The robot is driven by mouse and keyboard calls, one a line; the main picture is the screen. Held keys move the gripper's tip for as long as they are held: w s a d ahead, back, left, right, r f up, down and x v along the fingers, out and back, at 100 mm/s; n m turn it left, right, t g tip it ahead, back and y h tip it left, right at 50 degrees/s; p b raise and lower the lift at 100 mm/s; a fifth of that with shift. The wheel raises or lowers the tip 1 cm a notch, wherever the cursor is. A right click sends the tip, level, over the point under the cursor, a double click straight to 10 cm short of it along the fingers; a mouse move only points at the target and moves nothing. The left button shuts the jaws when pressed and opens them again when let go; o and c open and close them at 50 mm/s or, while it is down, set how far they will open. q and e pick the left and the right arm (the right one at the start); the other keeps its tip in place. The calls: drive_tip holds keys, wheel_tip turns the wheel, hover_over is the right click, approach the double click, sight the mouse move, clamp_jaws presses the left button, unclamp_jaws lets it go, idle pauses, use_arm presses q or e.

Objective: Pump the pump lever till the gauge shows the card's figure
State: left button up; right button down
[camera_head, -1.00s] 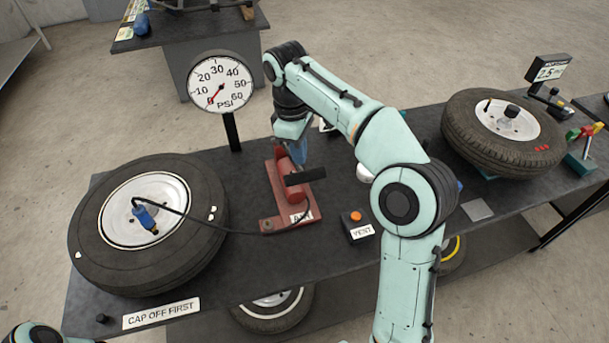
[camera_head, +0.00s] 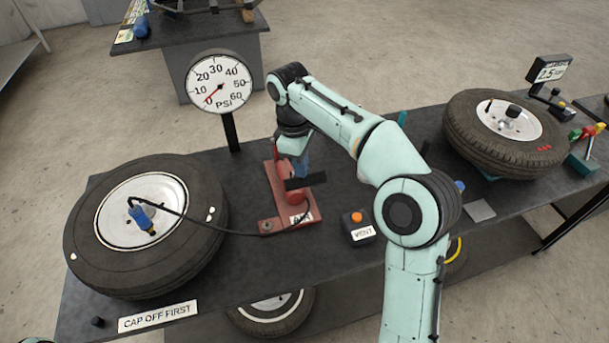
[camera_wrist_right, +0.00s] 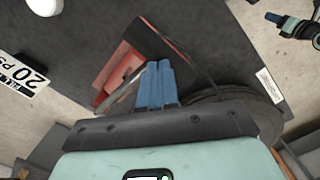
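The red pump (camera_head: 279,192) stands on the bench with a black lever handle (camera_head: 305,182) sticking out over it. The round gauge (camera_head: 220,82) reads PSI; its red needle points low left, between 0 and 10. A white card (camera_wrist_right: 22,75) in the right wrist view reads 20 PSI. My right gripper (camera_head: 303,165) is just above the lever handle; whether it touches is unclear. Its blue fingers (camera_wrist_right: 155,84) are together in the wrist view, with no lever visible between them. My left gripper is out of view.
A wheel (camera_head: 150,225) with a blue hose fitting (camera_head: 143,216) lies left of the pump. A vent box (camera_head: 357,226) with an orange button stands right of the pump. Another wheel (camera_head: 505,135) lies at the far right. A CAP OFF FIRST label (camera_head: 158,316) is at the front edge.

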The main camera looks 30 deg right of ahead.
wheel_tip(320, 180, down, 4)
drive_tip(key=shift+s+f+b, duration=0.1)
drive_tip(key=shift+f+b, duration=0.05)
drive_tip(key=shift+b, duration=0.5)
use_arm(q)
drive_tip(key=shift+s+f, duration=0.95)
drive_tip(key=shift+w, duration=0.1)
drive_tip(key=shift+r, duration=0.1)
use_arm(e)
drive_tip(key=shift+w+a+r+p, duration=0.15)
drive_tip(key=shift+w+r+p, duration=0.1)
drive_tip(key=shift+r+p, duration=0.1)
use_arm(q)
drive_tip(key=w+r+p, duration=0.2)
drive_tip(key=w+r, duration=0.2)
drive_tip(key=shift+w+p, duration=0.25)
drive_tip(key=shift+p, duration=0.05)
use_arm(e)
drive_tip(key=w+a+r, duration=0.1)
drive_tip(key=r, duration=0.6)
drive_tip(key=w+a+r, duration=0.1)
drive_tip(key=w+r, duration=0.1)
drive_tip(key=r, duration=0.4)
drive_tip(key=shift+w+a+r, duration=0.25)
drive_tip(key=shift+a+r, duration=0.05)
drive_tip(key=shift+r, duration=0.1)
